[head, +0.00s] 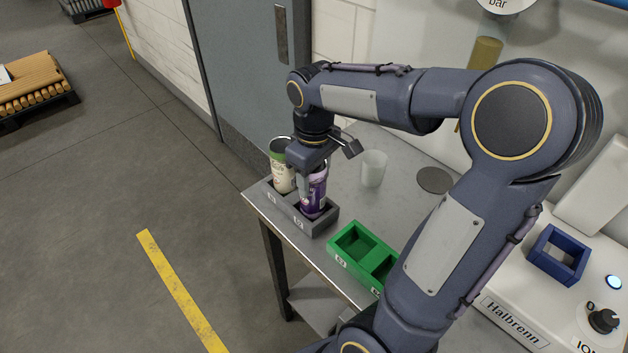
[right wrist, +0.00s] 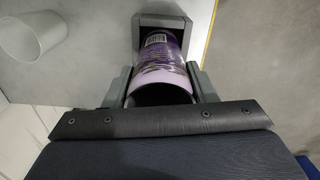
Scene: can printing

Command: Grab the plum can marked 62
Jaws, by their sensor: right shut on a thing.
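The plum can (head: 313,194) stands upright in the front compartment of a grey two-place holder (head: 316,225). My right gripper (head: 313,170) has come down over it from above and is shut on its upper part. In the right wrist view the purple can (right wrist: 160,62) sits between the two fingers, with its lower end inside the grey holder (right wrist: 183,25). The number on the can cannot be read. A cream can with a green top (head: 282,170) stands in the holder's other compartment. My left gripper is not in view.
A white cup (head: 373,168) stands on the metal table behind the holder; a dark round disc (head: 434,180) lies to its right. A green two-place holder (head: 345,263) is at the front edge. A white machine with a blue square frame (head: 537,256) is on the right.

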